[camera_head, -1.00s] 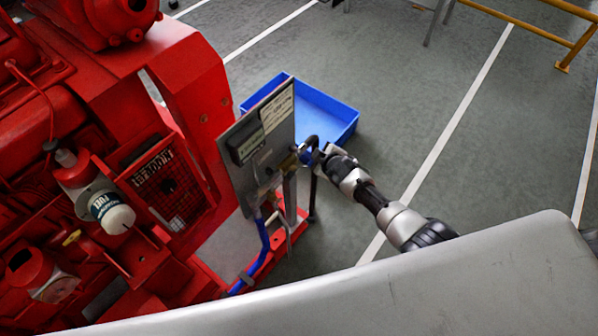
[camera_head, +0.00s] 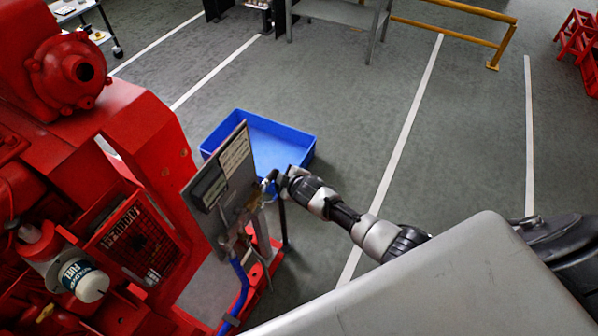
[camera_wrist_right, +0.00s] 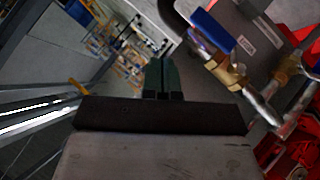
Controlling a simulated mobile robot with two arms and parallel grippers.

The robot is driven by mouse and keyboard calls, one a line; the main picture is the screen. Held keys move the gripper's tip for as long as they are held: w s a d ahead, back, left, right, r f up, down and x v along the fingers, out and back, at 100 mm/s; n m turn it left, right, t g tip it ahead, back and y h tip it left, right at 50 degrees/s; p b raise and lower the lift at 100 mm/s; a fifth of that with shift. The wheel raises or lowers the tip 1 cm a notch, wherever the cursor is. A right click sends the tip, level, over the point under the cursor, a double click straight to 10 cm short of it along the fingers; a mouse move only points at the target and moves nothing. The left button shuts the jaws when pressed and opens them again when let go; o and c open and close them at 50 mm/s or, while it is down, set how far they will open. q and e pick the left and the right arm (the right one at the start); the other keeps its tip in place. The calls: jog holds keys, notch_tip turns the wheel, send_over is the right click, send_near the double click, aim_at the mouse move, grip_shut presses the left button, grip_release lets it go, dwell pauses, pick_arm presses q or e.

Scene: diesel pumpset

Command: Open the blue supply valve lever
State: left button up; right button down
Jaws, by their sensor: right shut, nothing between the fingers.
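The blue lever (camera_wrist_right: 212,31) sits on a brass valve (camera_wrist_right: 226,72) at the upper right of the right wrist view. In the head view the blue lever (camera_head: 268,191) shows small at the right edge of the grey panel (camera_head: 222,182), partly hidden by my right gripper. My right gripper (camera_head: 276,181) is beside the panel edge, close to the lever. In the right wrist view its dark fingers (camera_wrist_right: 163,68) are together and empty, left of the lever with a gap between them in the picture. My left gripper is out of view.
The red pumpset (camera_head: 120,165) fills the left side. A blue hose (camera_head: 240,286) runs down below the panel. A blue tray (camera_head: 290,139) lies on the floor behind the panel. The floor right of my arm is open. A yellow rail (camera_head: 455,38) stands farther back.

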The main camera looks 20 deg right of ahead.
jog(key=s+d+r, duration=0.3)
jog(key=s+r, duration=0.2)
jog(key=shift+s+d+r, duration=0.15)
jog(key=shift+d+r, duration=0.2)
jog(key=shift+d, duration=0.05)
